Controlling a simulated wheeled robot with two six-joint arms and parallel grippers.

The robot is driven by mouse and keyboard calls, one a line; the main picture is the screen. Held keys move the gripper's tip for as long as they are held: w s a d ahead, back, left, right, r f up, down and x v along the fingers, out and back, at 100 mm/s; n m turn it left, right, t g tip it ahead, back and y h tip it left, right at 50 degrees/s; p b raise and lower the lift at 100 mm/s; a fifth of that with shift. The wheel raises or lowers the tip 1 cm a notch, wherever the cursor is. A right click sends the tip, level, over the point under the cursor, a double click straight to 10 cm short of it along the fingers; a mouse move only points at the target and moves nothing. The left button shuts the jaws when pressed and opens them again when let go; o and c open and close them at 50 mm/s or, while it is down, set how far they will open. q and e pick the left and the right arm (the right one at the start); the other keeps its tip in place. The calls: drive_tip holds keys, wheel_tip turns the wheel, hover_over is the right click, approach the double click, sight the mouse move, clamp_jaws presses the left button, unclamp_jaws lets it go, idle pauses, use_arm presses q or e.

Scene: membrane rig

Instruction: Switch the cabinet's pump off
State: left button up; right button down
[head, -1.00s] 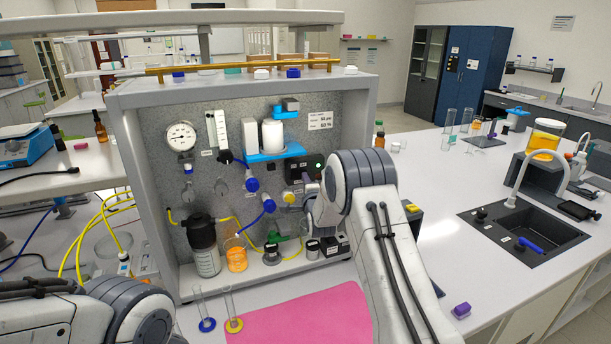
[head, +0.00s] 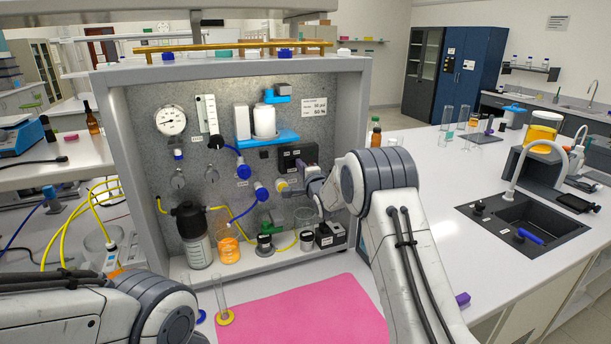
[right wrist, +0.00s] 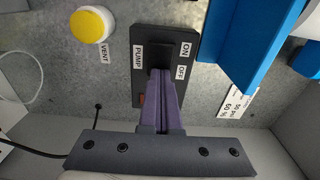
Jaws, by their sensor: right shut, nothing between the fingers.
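The pump switch plate (right wrist: 121,75) is a dark plate on the cabinet's back wall, with PUMP, ON and OFF labels in the right wrist view. It also shows in the head view (head: 291,155). A black switch (right wrist: 152,50) sticks out of it. My right gripper (right wrist: 160,73) is shut, its purple fingertips at the switch by the OFF label. I cannot tell whether they touch it, and they partly hide the plate. A small orange-red patch (right wrist: 142,98) shows beside the fingers. In the head view my right gripper (head: 306,178) is at the plate's right. My left gripper is out of view.
A yellow VENT knob (right wrist: 90,25) sits beside the plate, and a blue shelf (head: 270,140) is above it. A bottle with a black cap (head: 193,235), an orange-filled beaker (head: 228,250) and tubing stand below. A pink mat (head: 305,312) lies in front.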

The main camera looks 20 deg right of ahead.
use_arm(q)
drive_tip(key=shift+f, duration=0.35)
use_arm(e)
drive_tip(key=shift+w+d+r, duration=0.15)
drive_tip(key=shift+d+r, duration=0.15)
drive_tip(key=shift+d, duration=0.1)
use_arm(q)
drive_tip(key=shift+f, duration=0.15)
use_arm(e)
drive_tip(key=shift+f, duration=0.1)
